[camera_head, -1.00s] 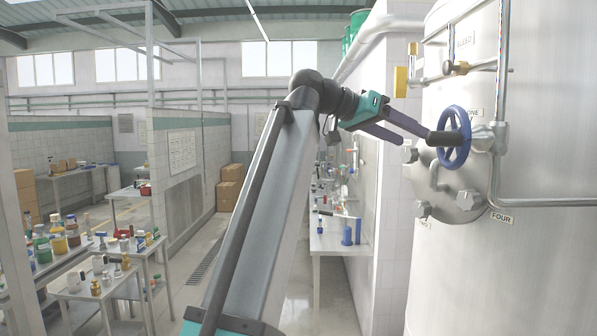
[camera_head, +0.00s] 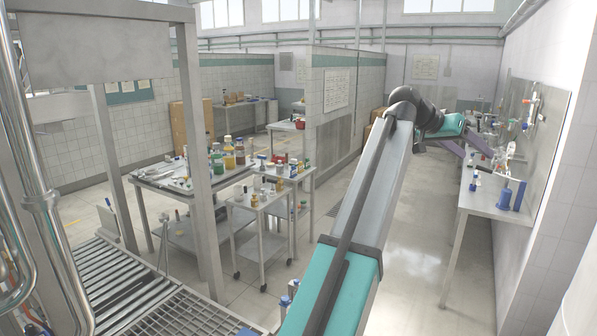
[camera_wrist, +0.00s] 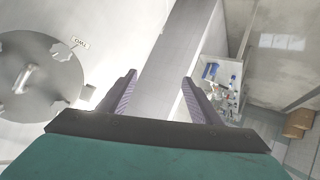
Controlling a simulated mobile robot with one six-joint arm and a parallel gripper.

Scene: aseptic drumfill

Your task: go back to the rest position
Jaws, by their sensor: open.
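My gripper (camera_head: 462,146) is at the upper right of the head view, at the end of my raised arm, with its purple fingers pointing right. In the wrist view its two fingers (camera_wrist: 160,92) stand wide apart with nothing between them. The round steel hatch (camera_wrist: 35,85) of the tank, with a small label beside it, shows at the left of the wrist view, apart from the fingers. The blue handwheel is in neither current view.
A wall bench (camera_head: 480,205) with blue items and lab ware stands at the right. Trolleys (camera_head: 255,215) with bottles stand left of centre, near a steel post (camera_head: 192,150) and a roller conveyor (camera_head: 110,280). The floor (camera_head: 410,270) between is clear.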

